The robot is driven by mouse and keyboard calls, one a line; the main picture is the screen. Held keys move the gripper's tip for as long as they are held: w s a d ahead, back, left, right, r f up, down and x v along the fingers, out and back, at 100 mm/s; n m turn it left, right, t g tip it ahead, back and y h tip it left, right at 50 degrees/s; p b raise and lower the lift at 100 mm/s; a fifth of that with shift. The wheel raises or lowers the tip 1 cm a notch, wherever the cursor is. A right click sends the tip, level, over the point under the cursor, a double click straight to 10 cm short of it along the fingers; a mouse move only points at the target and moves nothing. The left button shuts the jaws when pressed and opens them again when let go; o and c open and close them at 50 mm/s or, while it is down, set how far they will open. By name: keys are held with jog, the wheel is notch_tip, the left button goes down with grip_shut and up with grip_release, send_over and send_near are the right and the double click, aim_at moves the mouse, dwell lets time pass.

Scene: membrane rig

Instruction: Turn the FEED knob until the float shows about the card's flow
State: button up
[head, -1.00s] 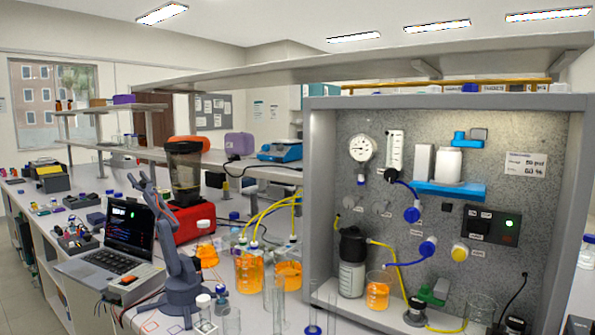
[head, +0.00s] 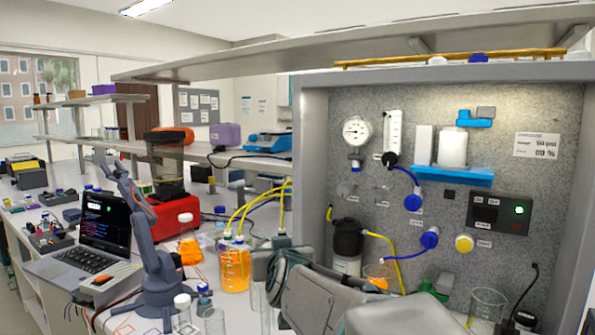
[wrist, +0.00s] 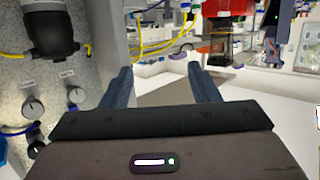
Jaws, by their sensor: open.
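The grey wet-rig panel holds a round gauge (head: 355,130) and a clear upright flow tube (head: 394,130); the float inside is too small to read. A white card (head: 537,145) at the upper right carries small print I cannot read surely. Which one is FEED cannot be read. My gripper (wrist: 158,75) is open and empty, apart from the knobs.
A black-capped bottle (head: 347,240) and beakers stand below. A flask of orange liquid (head: 234,268) and a laptop (head: 104,225) are left.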

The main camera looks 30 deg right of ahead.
jog(key=d+r+m+t+h+b, duration=0.1)
jog(key=d+r+m+h, duration=0.2)
jog(key=d+r+h, duration=0.45)
jog(key=m+g+h+b, duration=0.2)
jog(key=m+g+h, duration=0.35)
jog(key=h, duration=0.25)
send_near(388, 162)
jog(key=shift+m+t, duration=0.25)
jog(key=shift+m, duration=0.1)
jog(key=p+x, duration=0.2)
jog(key=x, duration=0.9)
jog(key=shift+d+p, duration=0.2)
jog(key=shift+p, duration=0.2)
jog(key=c, duration=1)
